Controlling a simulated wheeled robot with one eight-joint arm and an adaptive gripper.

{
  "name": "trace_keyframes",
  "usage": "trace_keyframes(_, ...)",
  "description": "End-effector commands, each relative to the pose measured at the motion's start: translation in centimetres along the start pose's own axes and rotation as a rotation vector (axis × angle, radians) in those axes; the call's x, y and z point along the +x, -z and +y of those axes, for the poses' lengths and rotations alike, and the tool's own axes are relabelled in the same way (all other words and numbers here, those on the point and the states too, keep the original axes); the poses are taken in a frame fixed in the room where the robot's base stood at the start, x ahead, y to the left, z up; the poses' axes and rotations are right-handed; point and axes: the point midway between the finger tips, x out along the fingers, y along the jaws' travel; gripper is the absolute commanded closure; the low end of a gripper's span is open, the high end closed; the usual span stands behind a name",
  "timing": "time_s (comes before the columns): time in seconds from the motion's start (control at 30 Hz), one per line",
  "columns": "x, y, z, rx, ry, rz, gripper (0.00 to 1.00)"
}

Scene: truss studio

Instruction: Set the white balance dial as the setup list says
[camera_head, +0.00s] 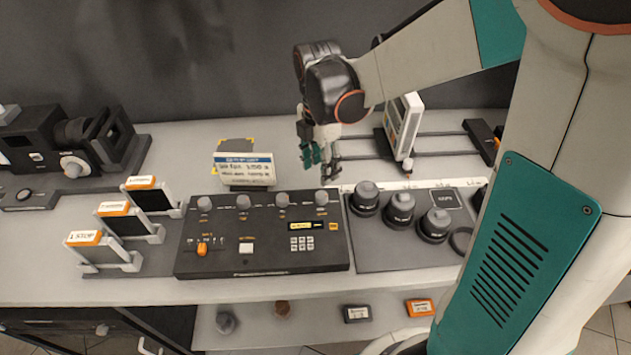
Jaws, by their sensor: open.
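A black control console (262,262) sits on the white table. The dial labels are too small to read, so I cannot tell which is the white balance dial. A white setup list card (244,168) with a blue header stands behind the console; its lines are too blurred to read surely. My gripper (320,160) hangs open and empty above the table, behind the console's rightmost dial.
Three filter holders with orange tabs (84,238) stand at the left, and a black camera (75,140) is behind them. A tray of dark lenses (400,208) lies right of the console. A white upright device (403,125) stands on rails behind it. Small items lie on a lower shelf.

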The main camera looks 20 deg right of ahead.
Motion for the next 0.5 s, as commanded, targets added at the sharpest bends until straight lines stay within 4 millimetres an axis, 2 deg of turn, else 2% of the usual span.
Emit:
trace_keyframes(0.03,1.4,0.0,0.1,0.000,0.000,0.000,0.53)
trace_keyframes(0.2,4.7,0.0,0.0,0.001,0.000,0.000,0.53)
trace_keyframes(0.4,7.8,0.0,0.0,0.001,-0.001,0.000,0.53)
trace_keyframes(0.5,8.7,0.0,0.0,0.001,-0.001,0.000,0.53)
